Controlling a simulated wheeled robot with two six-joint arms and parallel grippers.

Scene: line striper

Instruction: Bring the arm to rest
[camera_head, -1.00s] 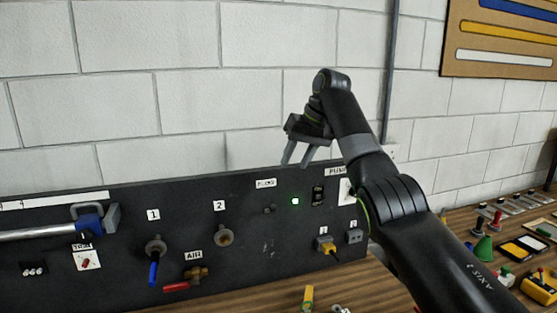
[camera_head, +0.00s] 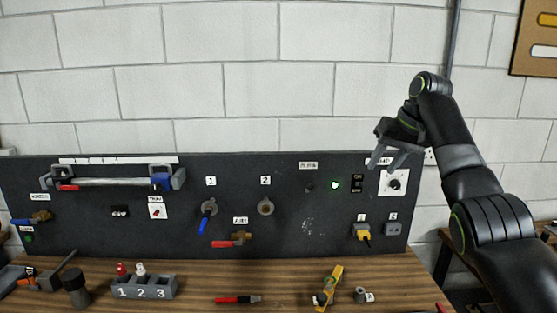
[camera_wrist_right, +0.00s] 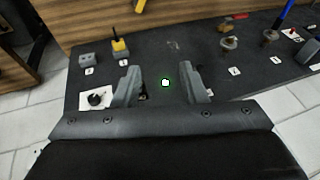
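My right arm comes in from the right in the head view. Its gripper (camera_head: 393,159) is raised in front of the upper right of the black panel (camera_head: 130,230), near the green light (camera_head: 334,184) and the white-plated knob (camera_head: 394,182). In the right wrist view the two fingers (camera_wrist_right: 158,85) stand apart with nothing between them; the panel and the lit green light (camera_wrist_right: 165,82) show beyond the gap. My left gripper is in neither view.
The wooden bench (camera_head: 200,290) holds a numbered grey block (camera_head: 143,288), a red-and-black pen-like tool (camera_head: 238,300) and a yellow tool (camera_head: 329,287). Valves with blue (camera_head: 203,222) and red (camera_head: 226,243) handles stick out of the panel. The wall above is clear.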

